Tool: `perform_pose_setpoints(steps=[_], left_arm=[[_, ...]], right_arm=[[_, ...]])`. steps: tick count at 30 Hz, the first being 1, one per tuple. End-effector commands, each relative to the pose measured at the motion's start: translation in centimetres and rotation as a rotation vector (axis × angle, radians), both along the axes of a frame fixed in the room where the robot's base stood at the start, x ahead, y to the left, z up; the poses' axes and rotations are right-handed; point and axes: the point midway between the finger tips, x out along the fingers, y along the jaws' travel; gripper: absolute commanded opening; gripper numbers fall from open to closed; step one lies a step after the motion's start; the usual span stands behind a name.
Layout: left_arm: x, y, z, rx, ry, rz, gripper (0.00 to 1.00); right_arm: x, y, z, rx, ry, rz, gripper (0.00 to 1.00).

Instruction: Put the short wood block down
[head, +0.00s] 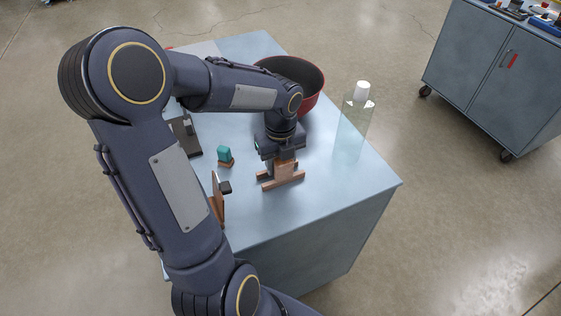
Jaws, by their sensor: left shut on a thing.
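My left gripper (284,158) points down over the table and is shut on a short wood block (285,169). The block is upright between the fingers, directly above a low wood piece (287,182) lying on the table. I cannot tell whether the held block touches the piece below. The fingers hide part of the block. My right gripper is not in view.
A teal block on a small wood base (224,157) stands left of the gripper. A thin wooden upright piece (217,200) is near the left edge. A red bowl (308,88) and a clear bottle (353,125) stand behind and right. The table's front right (345,195) is clear.

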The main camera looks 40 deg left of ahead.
Motion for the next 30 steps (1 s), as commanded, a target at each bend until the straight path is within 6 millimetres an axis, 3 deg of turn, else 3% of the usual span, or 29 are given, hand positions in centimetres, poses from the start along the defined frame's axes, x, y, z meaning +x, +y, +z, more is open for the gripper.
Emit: perform_pose_setpoints(steps=[2, 3, 7, 19, 30], left_arm=[[0.0, 0.0, -0.4, 0.000, 0.001, 0.000, 0.17], [0.0, 0.0, -0.3, 0.000, 0.001, 0.000, 0.47], [0.0, 0.0, -0.2, 0.000, 0.001, 0.000, 0.63], [0.0, 0.0, 0.8, 0.000, -0.001, 0.000, 0.63], [0.1, 0.0, 8.3, 0.001, -0.005, 0.000, 0.63]], right_arm=[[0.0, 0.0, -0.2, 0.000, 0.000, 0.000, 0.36], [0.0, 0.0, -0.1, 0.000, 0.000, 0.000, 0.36], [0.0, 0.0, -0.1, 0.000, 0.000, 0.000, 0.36], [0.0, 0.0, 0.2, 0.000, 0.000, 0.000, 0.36], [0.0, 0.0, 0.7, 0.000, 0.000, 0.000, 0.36]])
